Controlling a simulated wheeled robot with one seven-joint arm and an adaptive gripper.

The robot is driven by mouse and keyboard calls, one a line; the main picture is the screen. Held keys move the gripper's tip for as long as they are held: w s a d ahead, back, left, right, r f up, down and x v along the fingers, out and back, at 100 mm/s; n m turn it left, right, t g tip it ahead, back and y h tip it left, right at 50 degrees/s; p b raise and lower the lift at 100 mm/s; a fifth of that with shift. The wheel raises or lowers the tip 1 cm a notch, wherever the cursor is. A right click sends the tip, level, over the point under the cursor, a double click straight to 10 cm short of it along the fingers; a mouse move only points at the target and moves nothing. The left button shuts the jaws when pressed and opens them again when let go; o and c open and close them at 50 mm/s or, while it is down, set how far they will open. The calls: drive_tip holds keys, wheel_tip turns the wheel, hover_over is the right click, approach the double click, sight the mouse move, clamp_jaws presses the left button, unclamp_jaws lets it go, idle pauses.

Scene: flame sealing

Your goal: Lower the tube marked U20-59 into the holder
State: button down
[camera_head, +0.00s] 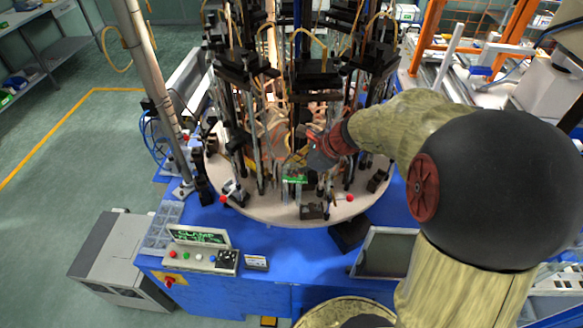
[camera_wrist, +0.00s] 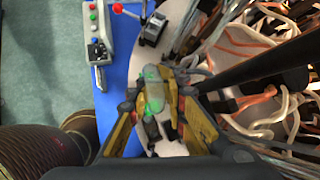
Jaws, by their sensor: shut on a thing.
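My gripper (camera_wrist: 157,98) is shut on a clear tube (camera_wrist: 152,82) with a green patch on it, seen between the yellow-and-black fingers in the wrist view. The marking U20-59 cannot be read. In the head view, my gripper (camera_head: 318,158) reaches in over the front part of the round turntable (camera_head: 270,208), among the black stations. A small bright green patch shows just left of and below it. The holder cannot be clearly made out behind the fingers and tube, and I cannot tell whether the tube touches it.
Black upright stations (camera_head: 245,70) with hoses and wires crowd the turntable behind my gripper. A red-knobbed lever (camera_wrist: 152,25) stands near the rim. A control panel (camera_head: 200,258) sits at the front left of the blue table (camera_head: 285,245). A grey tray (camera_head: 385,250) lies at the front right.

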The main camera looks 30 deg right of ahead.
drive_tip(key=shift+f+b, duration=0.5)
drive_tip(key=shift+f, duration=0.3)
idle(0.5)
drive_tip(key=shift+r, duration=0.15)
drive_tip(key=shift+r+p, duration=1.15)
drive_tip(key=shift+f+b, duration=0.8)
drive_tip(key=shift+f, duration=0.5)
idle(1.8)
drive_tip(key=shift+r, duration=0.2)
wheel_tip(320, 180, up, 2)
drive_tip(key=shift+r+p, duration=0.1)
drive_tip(key=shift+p, duration=1.05)
